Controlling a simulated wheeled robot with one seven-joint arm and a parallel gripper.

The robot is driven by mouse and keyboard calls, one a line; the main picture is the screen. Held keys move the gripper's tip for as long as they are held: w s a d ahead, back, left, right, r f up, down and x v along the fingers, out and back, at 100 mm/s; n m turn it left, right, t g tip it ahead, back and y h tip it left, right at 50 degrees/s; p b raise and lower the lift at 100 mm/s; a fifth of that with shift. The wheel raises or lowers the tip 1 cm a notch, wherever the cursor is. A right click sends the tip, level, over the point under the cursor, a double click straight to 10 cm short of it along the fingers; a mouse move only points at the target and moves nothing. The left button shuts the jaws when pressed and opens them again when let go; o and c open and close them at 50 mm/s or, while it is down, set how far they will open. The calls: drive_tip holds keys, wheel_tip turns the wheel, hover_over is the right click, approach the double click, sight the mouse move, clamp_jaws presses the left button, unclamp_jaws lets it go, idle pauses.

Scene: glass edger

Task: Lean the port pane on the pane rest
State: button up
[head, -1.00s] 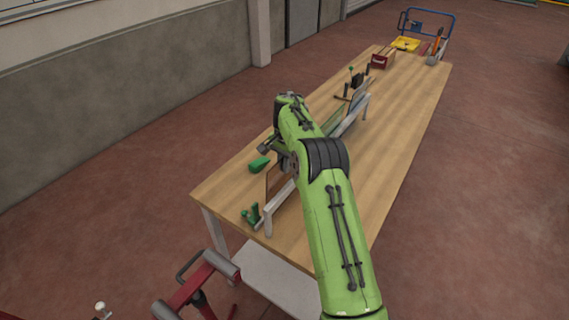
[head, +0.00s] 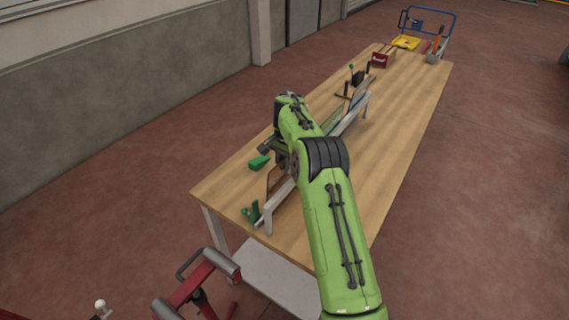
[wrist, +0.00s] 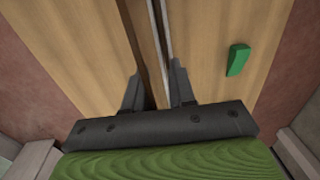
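A brown-tinted pane (head: 275,180) stands on edge near the close end of the table, by a long pale rail (head: 284,196) that looks like the pane rest. A greenish pane part (head: 332,118) and a greyish one (head: 358,98) show farther along the rail; I cannot tell which is the port pane. My arm hides my gripper in the head view. In the wrist view, the fingers of my gripper (wrist: 161,92) point down with a narrow gap, and a dark strip and a pale thin edge (wrist: 163,35) run into it. Whether the fingers press on a pane is unclear.
A green block (head: 259,162) lies left of the rail and shows in the wrist view (wrist: 238,60). A green clamp-like piece (head: 251,212) stands at the near corner. A dark tool (head: 357,78) and red box (head: 380,61) stand farther back. The table's right side (head: 400,130) is clear.

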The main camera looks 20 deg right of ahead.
drive_tip(key=shift+o, duration=1.2)
drive_tip(key=shift+f, duration=0.1)
wheel_tip(320, 180, up, 16)
drive_tip(key=s+p, duration=0.1)
drive_tip(key=p, duration=0.4)
drive_tip(key=shift+d, duration=0.3)
drive_tip(key=shift+f, duration=0.1)
